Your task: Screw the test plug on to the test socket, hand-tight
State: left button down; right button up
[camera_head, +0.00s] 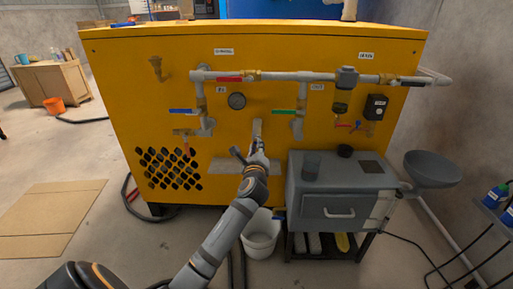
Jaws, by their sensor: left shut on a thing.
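My left gripper (257,143) is in front of the middle of the yellow panel (330,40), its fingers pointing away toward it. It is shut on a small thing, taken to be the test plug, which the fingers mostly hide. A pale grey upright piece (257,127) shows just above the fingertips, against the panel. I cannot tell whether it is the test socket, or whether the gripper touches it. My right gripper is not in view.
A grey metal shelf (228,167) is just below the gripper. A grey cabinet (320,185) stands close right; a white bucket (262,236) is below.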

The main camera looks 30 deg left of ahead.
pick_arm(q)
jog(key=shift+m, duration=0.4)
jog(key=c, duration=1.1)
grip_release()
